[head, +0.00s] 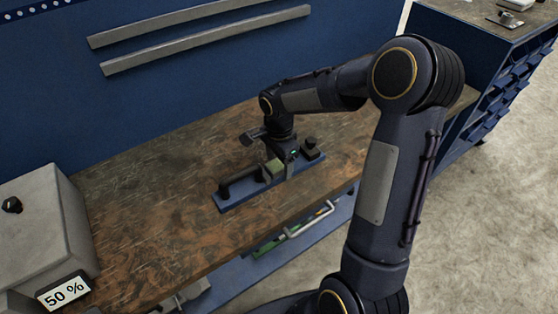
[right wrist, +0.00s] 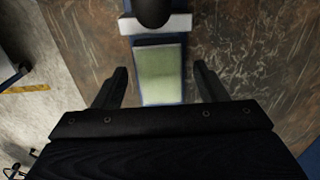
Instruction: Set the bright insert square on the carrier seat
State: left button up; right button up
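The blue carrier plate (head: 232,204) lies on the brown workbench, with dark fittings at both ends. A pale green block (head: 272,168), which looks like the bright insert, sits near its middle. In the right wrist view the block's flat rectangular top (right wrist: 161,75) lies between my right gripper's fingers (right wrist: 160,80). The fingers are open, with a gap on each side of the block. In the head view my right gripper (head: 278,150) hangs over the carrier and partly hides it. I cannot tell whether the block rests fully on the seat. My left gripper is out of view.
A dark round knob (right wrist: 153,10) and a pale crossbar (right wrist: 155,25) stand just beyond the block. A grey box (head: 40,225) with a "50 %" label (head: 63,290) is at the bench's left. The bench top (head: 150,190) between box and carrier is clear.

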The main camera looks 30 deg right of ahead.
notch_tip(320, 180, up, 7)
jog(key=shift+r, duration=0.2)
jog(key=shift+s+r, duration=0.15)
jog(key=shift+r, duration=0.15)
jog(key=s+a+r+n+t+y, duration=0.1)
jog(key=s+a+n+t+y, duration=0.1)
jog(key=s+n, duration=0.5)
jog(key=s+a+r+n+t+y, duration=0.1)
jog(key=s+a+n, duration=0.4)
jog(key=s, duration=1)
jog(key=r+n+t, duration=0.1)
jog(key=n+t, duration=0.1)
jog(key=n, duration=0.1)
jog(key=shift+a+r+t+y, duration=0.2)
jog(key=shift+t+y, duration=0.1)
jog(key=shift+y, duration=0.1)
